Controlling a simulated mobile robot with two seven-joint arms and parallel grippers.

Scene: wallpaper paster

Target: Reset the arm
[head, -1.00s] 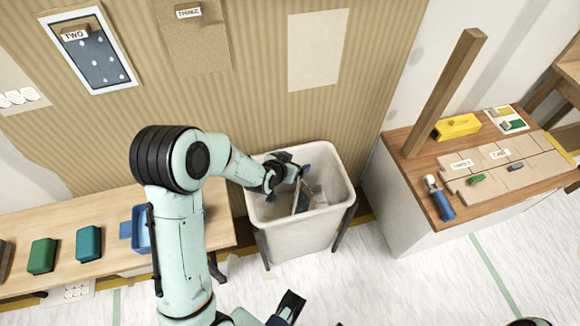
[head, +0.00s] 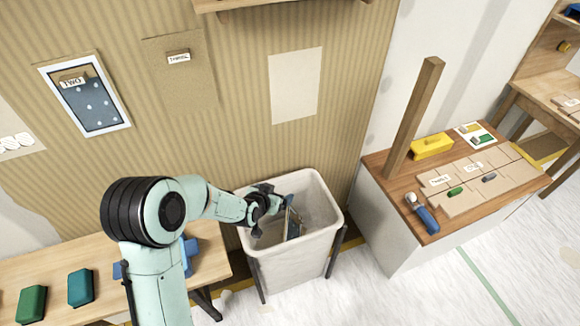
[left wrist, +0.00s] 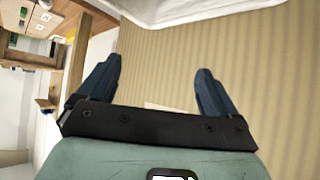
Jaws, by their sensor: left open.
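My left arm comes in from the left in the head view. Its left gripper (head: 282,207) is over the mouth of the white bin (head: 292,262). In the left wrist view the two dark blue fingers (left wrist: 158,92) stand wide apart with nothing between them, and the striped wall (left wrist: 160,65) shows beyond. A thin panel-like thing (head: 292,224) shows inside the bin, just below the gripper. I cannot tell whether the gripper touches it. My right gripper is not in view.
A bench on the left holds green (head: 31,304) and teal (head: 81,287) blocks. A wooden-topped cabinet (head: 375,160) on the right carries an upright post (head: 414,118), a yellow box (head: 431,146) and a blue-handled tool (head: 427,219). Pale floor (head: 440,275) is clear in front.

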